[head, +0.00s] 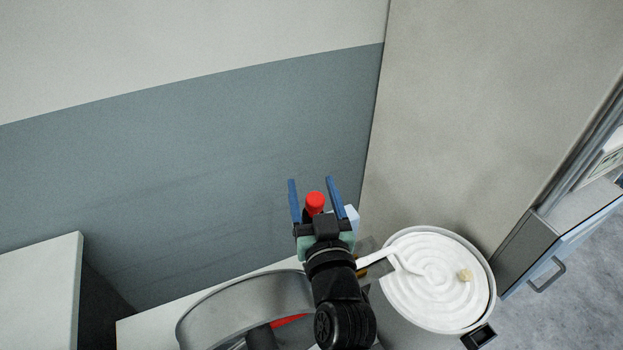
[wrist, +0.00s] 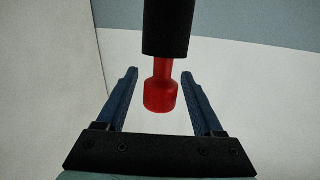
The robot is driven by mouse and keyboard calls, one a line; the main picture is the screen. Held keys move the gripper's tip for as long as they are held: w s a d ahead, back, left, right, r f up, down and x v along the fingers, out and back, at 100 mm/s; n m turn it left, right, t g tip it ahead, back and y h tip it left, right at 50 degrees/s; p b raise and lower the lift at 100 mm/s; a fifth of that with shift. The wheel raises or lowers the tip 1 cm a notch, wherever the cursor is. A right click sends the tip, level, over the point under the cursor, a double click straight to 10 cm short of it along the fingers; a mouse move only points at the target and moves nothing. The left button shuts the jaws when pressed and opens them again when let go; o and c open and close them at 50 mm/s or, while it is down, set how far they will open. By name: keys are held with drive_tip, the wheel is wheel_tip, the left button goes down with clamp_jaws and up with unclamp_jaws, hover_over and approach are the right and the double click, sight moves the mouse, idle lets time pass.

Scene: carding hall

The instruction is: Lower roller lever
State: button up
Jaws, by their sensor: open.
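The lever shows as a red knob (head: 315,202) in the head view, between my gripper's fingers. In the wrist view the red knob (wrist: 161,94) sits on a narrow red neck below a thick black part (wrist: 168,28). My gripper (head: 313,183) is open, with a blue finger on each side of the knob. In the wrist view my gripper (wrist: 160,76) shows clear gaps on both sides of the knob, so neither finger appears to touch it. The lever's base is hidden behind my gripper and arm in the head view.
A round can (head: 487,262) with coiled white sliver and a small beige piece stands to the right of my arm. A grey drum-like part (head: 235,297) is at lower left. A pale block (head: 38,290) stands at far left. Walls rise behind; floor is free at far right.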

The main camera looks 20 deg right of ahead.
drive_tip(key=shift+w+d, duration=0.1)
drive_tip(key=shift+w, duration=0.45)
clamp_jaws()
idle(1.1)
